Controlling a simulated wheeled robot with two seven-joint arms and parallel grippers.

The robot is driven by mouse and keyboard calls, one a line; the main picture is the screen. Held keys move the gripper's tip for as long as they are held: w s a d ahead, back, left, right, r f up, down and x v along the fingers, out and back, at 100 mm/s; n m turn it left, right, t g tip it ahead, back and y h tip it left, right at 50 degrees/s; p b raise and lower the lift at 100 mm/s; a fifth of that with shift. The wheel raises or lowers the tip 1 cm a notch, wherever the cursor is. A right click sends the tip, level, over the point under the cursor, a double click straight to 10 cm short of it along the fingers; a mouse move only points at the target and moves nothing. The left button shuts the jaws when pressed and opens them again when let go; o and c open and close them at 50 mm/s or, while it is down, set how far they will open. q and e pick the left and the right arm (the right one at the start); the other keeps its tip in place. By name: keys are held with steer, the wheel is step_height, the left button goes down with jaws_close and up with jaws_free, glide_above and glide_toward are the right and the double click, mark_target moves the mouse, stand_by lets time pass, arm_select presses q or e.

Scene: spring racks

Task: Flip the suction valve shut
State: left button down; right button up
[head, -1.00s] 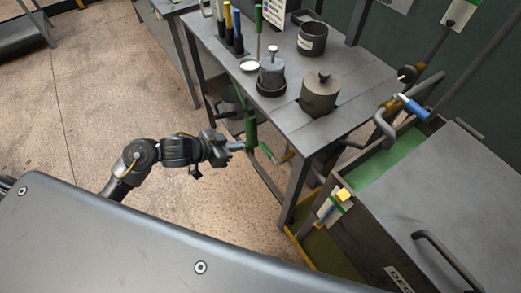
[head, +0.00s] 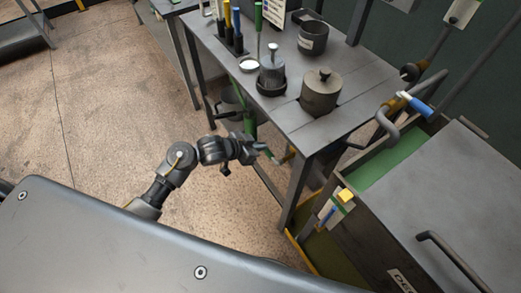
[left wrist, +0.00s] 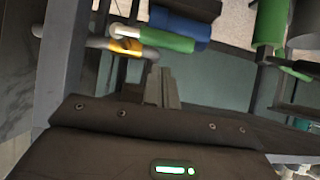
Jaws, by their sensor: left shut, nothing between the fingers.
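My left gripper (head: 268,153) is shut and empty, beside the near edge of the workbench and below its top. Its shut fingers (left wrist: 161,88) point up in the left wrist view. Ahead of them, a pipe carries a brass valve body (left wrist: 124,46) with a green handle (left wrist: 166,40) lying roughly along the pipe. A blue handle or cylinder (left wrist: 180,24) lies just behind it. In the head view the gripper partly hides this area. Another valve with a blue handle (head: 413,104) stands on the pipe at the right. I see no readable label naming the suction valve.
The workbench (head: 335,130) bears a lidded pot (head: 321,92), an open can (head: 313,38) and a small pump-topped can (head: 271,75). A grey tank with a handled lid (head: 455,200) stands at the right. Open floor (head: 100,110) lies at the left.

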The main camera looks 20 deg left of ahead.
arm_select(q)
step_height(320, 180, down, 2)
steer(key=shift+w+d+f, duration=0.1)
steer(key=shift+w+d, duration=0.05)
arm_select(e)
steer(key=shift+d+f, duration=0.15)
steer(key=shift+d, duration=0.05)
steer(key=shift+d, duration=0.25)
